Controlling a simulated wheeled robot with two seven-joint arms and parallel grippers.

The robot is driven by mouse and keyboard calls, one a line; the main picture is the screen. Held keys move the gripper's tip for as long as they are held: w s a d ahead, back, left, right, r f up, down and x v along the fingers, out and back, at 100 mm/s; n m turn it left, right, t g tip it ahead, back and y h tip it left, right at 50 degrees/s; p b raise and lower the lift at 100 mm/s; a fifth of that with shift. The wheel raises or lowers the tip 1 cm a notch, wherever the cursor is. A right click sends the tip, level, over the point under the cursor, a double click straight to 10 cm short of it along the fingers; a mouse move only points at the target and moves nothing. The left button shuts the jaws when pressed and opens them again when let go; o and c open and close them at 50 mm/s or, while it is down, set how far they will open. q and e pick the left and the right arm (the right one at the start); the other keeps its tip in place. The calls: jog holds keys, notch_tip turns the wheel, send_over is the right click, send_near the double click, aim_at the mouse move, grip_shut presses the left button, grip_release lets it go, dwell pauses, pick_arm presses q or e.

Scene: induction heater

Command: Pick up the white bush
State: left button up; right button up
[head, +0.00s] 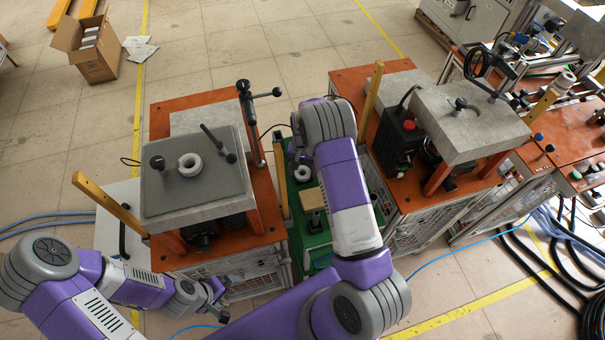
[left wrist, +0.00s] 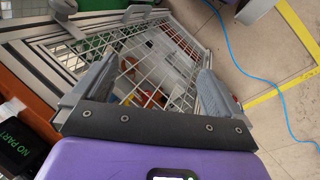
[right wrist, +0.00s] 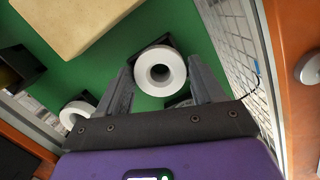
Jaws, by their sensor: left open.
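A white bush (right wrist: 148,72), a thick ring with a dark hole, sits in a black holder on the green surface in the right wrist view. My right gripper (right wrist: 161,62) is open, with its fingers on either side of this bush and no visible grip on it. A second white bush (right wrist: 72,117) lies further left there. In the head view, one white bush (head: 302,173) shows on the green cart beside my right arm, which hides part of the cart. Another white ring (head: 189,164) stands on the left grey plate. My left gripper (left wrist: 158,70) is open and empty, low beside a wire-mesh side.
A tan block (right wrist: 80,22) lies on the green surface near the bushes. The narrow green cart (head: 316,240) stands between two orange-topped stations (head: 260,215) (head: 350,82). A vertical mesh wall (right wrist: 232,50) is close to the right finger.

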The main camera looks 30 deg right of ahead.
jog(key=c, duration=0.8)
notch_tip(320, 180, up, 18)
jog(key=p, duration=0.6)
jog(key=shift+f, duration=0.2)
